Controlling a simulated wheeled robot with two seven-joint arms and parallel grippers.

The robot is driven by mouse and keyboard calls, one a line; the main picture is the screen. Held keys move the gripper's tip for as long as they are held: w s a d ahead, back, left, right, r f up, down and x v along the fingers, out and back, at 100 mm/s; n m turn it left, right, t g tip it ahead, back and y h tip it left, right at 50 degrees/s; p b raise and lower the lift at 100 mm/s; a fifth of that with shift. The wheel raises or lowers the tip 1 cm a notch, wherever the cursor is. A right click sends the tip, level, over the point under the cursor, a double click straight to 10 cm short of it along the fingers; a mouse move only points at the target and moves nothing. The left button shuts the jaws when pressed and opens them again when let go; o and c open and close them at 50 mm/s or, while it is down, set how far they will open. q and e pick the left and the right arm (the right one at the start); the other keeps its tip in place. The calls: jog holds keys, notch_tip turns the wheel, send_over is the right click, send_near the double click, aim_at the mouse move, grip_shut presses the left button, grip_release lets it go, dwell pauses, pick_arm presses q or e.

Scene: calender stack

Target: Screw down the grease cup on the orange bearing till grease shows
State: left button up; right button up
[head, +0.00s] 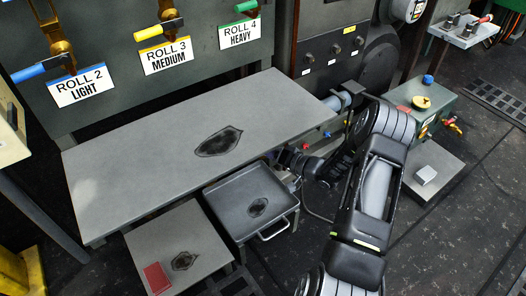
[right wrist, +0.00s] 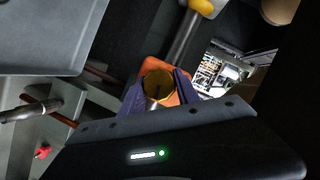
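The orange bearing (right wrist: 152,66) shows in the right wrist view, partly hidden behind my fingers. The round brass-yellow grease cup (right wrist: 158,86) sits in front of it, with a dark inside or shadow. My right gripper (right wrist: 160,92) has one finger on each side of the cup, and I see no clear gap between them and it. In the head view my right gripper (head: 286,160) is by the table's right front edge, where the cup and bearing are hidden. I cannot make out grease. My left gripper is not in view.
A long grey table (head: 130,150) with a dark patch lies left of my right arm. A tray with a handle (head: 273,231) and a lower stand with a red block (head: 156,278) are in front. A green box (head: 440,108) stands at right. Roll levers line the back.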

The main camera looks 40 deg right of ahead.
jog(key=o, duration=0.5)
jog(key=shift+c, duration=0.2)
jog(key=p+v, duration=0.2)
jog(key=v, duration=0.5)
jog(key=shift+s, duration=0.4)
jog(key=shift+d+r, duration=0.1)
